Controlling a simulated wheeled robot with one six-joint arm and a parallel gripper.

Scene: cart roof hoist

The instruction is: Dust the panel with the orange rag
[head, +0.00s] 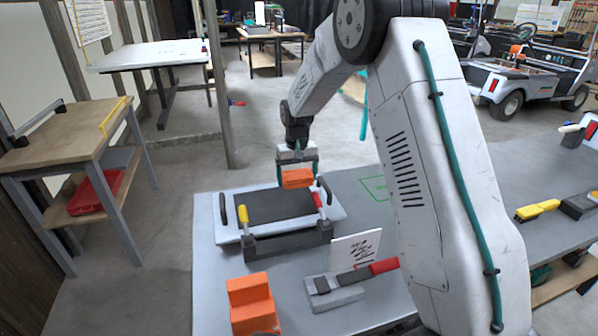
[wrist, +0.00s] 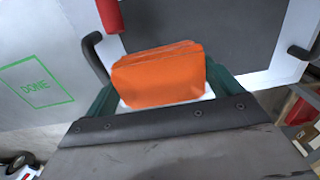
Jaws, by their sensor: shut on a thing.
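My gripper (head: 297,170) is shut on the orange rag (head: 297,179), a folded block held between the teal fingers. The rag also shows in the wrist view (wrist: 158,77), in front of the dark panel (wrist: 195,35). In the head view the dark panel (head: 268,205) lies in a white tray-like frame (head: 228,229) with black handles at its sides. The rag is over the panel's right rear part. I cannot tell whether it touches the panel.
A grey rack with a yellow-handled and a red-handled tool (head: 318,200) stands at the panel's front edge. An orange stepped block (head: 250,300), a white card (head: 355,250) and a red-handled tool (head: 372,270) are nearer. A green outlined square (head: 376,188) marks bare table.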

